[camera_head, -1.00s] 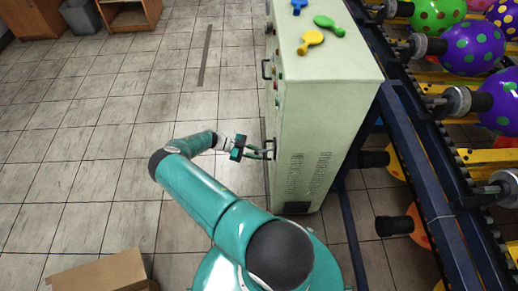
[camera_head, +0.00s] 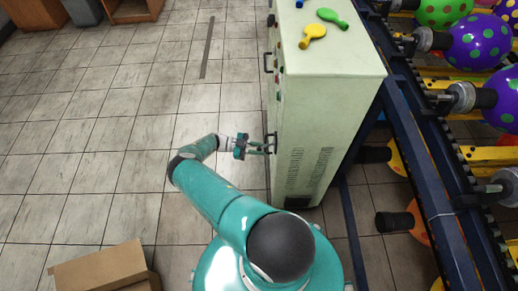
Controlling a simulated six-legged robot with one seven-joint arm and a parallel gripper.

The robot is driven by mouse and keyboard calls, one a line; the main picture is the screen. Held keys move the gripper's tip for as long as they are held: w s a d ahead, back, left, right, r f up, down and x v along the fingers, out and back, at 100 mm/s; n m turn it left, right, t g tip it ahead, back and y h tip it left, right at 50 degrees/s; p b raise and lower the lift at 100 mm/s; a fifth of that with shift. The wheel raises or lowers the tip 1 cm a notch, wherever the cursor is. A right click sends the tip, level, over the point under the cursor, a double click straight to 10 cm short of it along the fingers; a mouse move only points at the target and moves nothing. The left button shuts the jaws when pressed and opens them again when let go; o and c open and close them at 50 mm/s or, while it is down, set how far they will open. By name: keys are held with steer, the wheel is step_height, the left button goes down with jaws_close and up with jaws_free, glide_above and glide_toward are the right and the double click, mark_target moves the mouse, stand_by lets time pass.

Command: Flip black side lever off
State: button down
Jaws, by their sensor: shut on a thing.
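The pale green cabinet (camera_head: 325,115) stands right of centre. On its left face are an upper black handle (camera_head: 267,63) and a lower black handle (camera_head: 273,142). A small dark part (camera_head: 271,20), perhaps the black side lever, sits near the far end of that face; its shape and position are too small to tell. My gripper (camera_head: 268,148) is at the lower black handle, with its fingers shut on it. The fingertips are small here and partly merge with the handle.
Balloons on a rack (camera_head: 432,150) stand close on the right of the cabinet. A cardboard box (camera_head: 104,270) is at the lower left.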

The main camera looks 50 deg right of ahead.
steer(key=shift+r, duration=0.15)
steer(key=c, duration=1.3)
jaws_free()
steer(key=shift+v, duration=3.8)
